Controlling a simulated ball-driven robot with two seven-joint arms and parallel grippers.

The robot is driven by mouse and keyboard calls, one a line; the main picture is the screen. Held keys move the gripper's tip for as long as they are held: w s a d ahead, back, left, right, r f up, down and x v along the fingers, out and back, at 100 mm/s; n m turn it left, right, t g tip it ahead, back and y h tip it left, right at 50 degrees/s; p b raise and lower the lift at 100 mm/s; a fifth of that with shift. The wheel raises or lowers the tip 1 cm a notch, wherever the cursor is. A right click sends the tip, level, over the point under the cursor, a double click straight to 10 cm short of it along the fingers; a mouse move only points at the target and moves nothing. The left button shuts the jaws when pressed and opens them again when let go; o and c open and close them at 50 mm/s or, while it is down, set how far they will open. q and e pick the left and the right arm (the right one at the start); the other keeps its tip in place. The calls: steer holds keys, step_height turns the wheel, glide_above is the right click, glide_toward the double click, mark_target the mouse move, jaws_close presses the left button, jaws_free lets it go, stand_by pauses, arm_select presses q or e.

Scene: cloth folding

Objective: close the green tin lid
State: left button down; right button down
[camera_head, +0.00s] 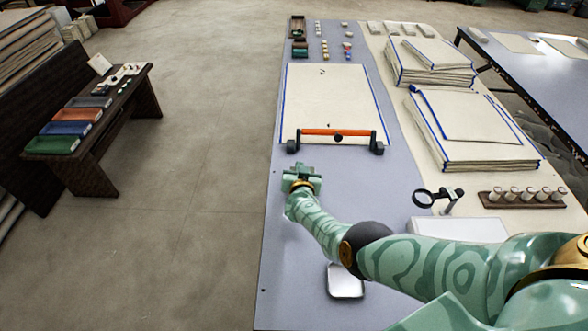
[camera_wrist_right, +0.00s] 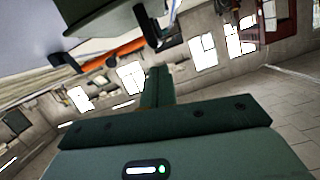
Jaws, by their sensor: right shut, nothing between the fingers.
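My right gripper (camera_head: 301,172) is shut and empty above the grey-blue table top, just short of the orange-handled bar. Its shut fingers (camera_wrist_right: 157,88) show in the right wrist view. A shallow silver-white tin-like piece (camera_head: 346,281) with rounded corners lies near the front of the table, partly hidden by my right arm. A small green box-like thing (camera_head: 300,49) stands at the far left of the table; whether it is the green tin, and how its lid stands, is too small to tell. My left gripper is not in view.
A bar with an orange handle (camera_head: 338,132) lies across the near edge of a blue-edged cloth (camera_head: 333,95). Folded cloth stacks (camera_head: 470,125), a magnifier (camera_head: 424,198) and a rack of spools (camera_head: 522,197) are at the right. The table's left front is clear.

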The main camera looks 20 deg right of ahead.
steer(key=shift+w+a+f+b, duration=0.2)
steer(key=shift+a+f+b, duration=0.15)
steer(key=shift+f, duration=0.1)
steer(key=shift+w+a+f+b, duration=0.2)
steer(key=shift+a+f+b, duration=0.15)
steer(key=shift+b, duration=0.1)
